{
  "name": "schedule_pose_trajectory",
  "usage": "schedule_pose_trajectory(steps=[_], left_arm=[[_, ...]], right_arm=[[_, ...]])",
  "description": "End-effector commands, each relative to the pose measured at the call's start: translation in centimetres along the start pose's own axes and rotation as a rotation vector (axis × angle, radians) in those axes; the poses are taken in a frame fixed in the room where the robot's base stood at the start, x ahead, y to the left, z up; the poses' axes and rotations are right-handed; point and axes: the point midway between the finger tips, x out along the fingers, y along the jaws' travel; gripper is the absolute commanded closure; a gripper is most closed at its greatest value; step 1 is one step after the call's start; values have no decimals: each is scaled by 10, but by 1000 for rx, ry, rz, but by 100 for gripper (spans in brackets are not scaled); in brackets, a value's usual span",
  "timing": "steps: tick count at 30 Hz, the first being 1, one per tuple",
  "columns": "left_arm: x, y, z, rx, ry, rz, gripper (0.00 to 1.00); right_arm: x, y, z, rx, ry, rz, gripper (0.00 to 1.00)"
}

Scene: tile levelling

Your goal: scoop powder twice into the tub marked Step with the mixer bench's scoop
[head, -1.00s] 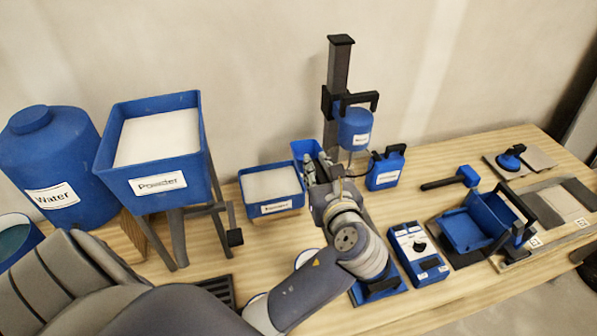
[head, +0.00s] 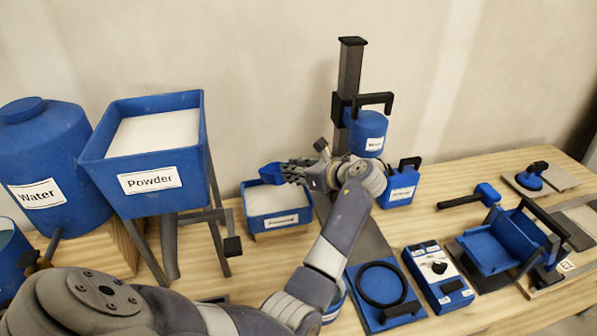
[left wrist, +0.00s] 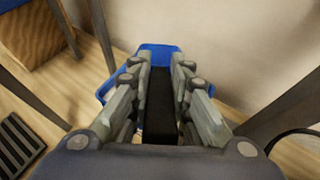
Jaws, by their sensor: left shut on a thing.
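My left gripper (head: 290,172) is shut on the dark handle (left wrist: 160,105) of a scoop. The scoop's blue head (head: 271,173) is just above the small blue tub (head: 281,222) of white powder, at its back edge. In the left wrist view a blue shape (left wrist: 158,54) shows beyond the fingers (left wrist: 160,85). Whether the scoop holds powder I cannot tell. The small tub's label is too blurred to read. I cannot make out a label reading Step. My right gripper is not in view.
A tall powder hopper (head: 142,180) and a water tank (head: 40,150) stand at left. A mixer on a post (head: 349,70) stands behind my arm. A blue jug (head: 399,188), control box (head: 438,275) and black ring on a blue base (head: 381,284) lie to the right.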

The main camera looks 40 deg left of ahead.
Motion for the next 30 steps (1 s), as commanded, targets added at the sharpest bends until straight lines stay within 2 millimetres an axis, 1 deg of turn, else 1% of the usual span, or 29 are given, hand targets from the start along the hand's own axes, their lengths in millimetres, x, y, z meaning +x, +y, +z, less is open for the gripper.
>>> schedule_pose_trajectory(steps=[3, 5, 6, 12, 18, 23, 30], left_arm=[[15, -1, -3, -9, 126, -1, 100], [21, -1, -6, -4, 181, -3, 100], [22, 0, -12, 4, 172, -2, 100], [32, 0, -32, 3, 168, -2, 100], [39, 0, -48, 2, 166, -3, 100], [42, 0, -54, 1, 166, -2, 100], [42, 0, -55, 0, 165, -3, 100]], right_arm=[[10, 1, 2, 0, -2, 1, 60], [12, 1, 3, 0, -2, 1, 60], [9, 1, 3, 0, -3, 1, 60], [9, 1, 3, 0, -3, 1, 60], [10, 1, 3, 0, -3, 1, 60], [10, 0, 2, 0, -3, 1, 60], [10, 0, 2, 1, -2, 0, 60]])
